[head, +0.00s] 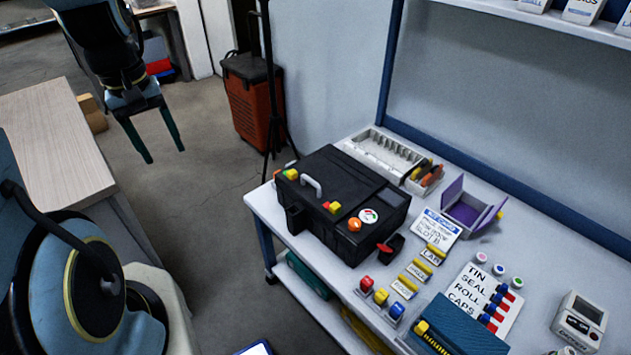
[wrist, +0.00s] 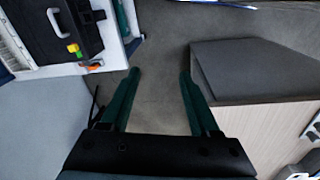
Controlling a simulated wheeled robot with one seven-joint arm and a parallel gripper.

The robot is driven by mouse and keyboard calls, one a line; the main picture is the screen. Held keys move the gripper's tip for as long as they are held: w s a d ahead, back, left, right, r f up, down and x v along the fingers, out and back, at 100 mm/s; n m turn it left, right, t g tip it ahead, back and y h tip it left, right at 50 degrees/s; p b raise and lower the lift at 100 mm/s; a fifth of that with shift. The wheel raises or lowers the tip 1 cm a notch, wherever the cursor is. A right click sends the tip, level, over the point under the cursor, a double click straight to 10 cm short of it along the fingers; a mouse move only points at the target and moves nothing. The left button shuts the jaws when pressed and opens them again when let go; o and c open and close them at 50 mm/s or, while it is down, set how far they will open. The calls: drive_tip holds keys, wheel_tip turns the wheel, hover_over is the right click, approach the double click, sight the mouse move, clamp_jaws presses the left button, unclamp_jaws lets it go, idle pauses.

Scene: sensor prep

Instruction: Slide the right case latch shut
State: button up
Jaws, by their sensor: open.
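The black case (head: 355,180) stands closed on the workbench, with a grey handle (head: 311,185) on its front. The right case latch (head: 332,207), yellow with some red, sits on the front edge right of the handle. The left latch (head: 291,174), yellow and green, is at the other end; it also shows in the wrist view (wrist: 73,48). I cannot tell how far either latch is slid. My gripper (head: 165,155) is open and empty over the floor, well left of the case. In the wrist view its fingers (wrist: 160,75) are spread with only floor between them.
A wooden-topped desk (head: 50,130) stands at left. An orange-and-black bin (head: 253,100) and a black stand are behind the case. Bench items right of the case include a purple open box (head: 465,205), labelled cards and coloured blocks.

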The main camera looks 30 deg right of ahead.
drive_tip(key=d+f+n+g, duration=0.1)
drive_tip(key=d+f, duration=0.2)
drive_tip(key=d, duration=0.6)
drive_tip(key=d+f+g, duration=0.2)
drive_tip(key=d+f, duration=0.2)
drive_tip(key=d, duration=0.5)
drive_tip(key=n+g, duration=0.1)
drive_tip(key=g, duration=0.1)
approach(335, 205)
drive_tip(key=p+x, duration=0.2)
drive_tip(key=x, duration=0.6)
drive_tip(key=shift+s+f, duration=0.15)
drive_tip(key=shift+f, duration=0.1)
clamp_jaws()
